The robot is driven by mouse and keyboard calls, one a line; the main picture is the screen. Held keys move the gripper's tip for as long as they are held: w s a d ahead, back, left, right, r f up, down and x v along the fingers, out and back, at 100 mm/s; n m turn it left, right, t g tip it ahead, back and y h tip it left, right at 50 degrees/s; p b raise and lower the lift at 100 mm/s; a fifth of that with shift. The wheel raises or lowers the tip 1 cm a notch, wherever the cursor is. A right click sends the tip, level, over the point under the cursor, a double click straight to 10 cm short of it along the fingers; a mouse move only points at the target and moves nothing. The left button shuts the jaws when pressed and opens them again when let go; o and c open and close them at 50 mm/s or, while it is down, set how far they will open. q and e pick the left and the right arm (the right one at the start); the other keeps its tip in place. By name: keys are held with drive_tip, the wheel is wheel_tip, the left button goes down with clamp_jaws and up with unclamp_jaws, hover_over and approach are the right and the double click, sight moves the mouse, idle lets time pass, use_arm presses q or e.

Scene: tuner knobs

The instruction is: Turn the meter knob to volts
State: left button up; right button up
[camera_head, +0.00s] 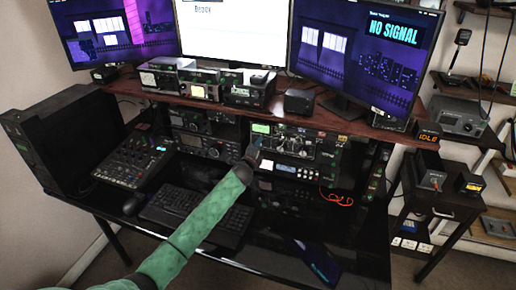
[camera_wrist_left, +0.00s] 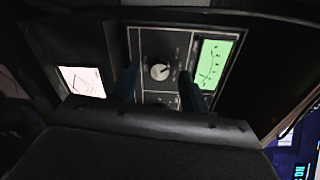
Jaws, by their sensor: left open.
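A round pale knob (camera_wrist_left: 160,72) with a dark pointer mark sits on a grey panel (camera_wrist_left: 148,43) in the left wrist view. The pointer leans to the upper right; the labels around it are too small to read. A green-lit needle meter (camera_wrist_left: 208,64) is right of the knob. My left gripper (camera_wrist_left: 159,76) is open, its two dark fingers either side of the knob; contact cannot be told. In the head view my left gripper (camera_head: 249,162) is small and dark at the end of the green sleeve, in front of the equipment rack. It hides the knob there.
A white lit panel (camera_wrist_left: 83,82) is left of the knob. In the head view a keyboard (camera_head: 180,205), a mixer (camera_head: 135,160) and a coiled red cable (camera_head: 338,200) lie around the arm. A wooden shelf (camera_head: 200,103) overhangs the rack.

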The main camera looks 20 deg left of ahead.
use_arm(q)
drive_tip(key=s+b, duration=0.2)
drive_tip(key=s, duration=0.5)
use_arm(e)
wheel_tip(320, 180, up, 6)
drive_tip(key=w+a, duration=0.1)
drive_tip(key=shift+w+a, duration=0.3)
drive_tip(key=shift+a, duration=0.05)
use_arm(q)
drive_tip(key=shift+s+a, duration=0.1)
use_arm(e)
drive_tip(key=shift+f, duration=0.15)
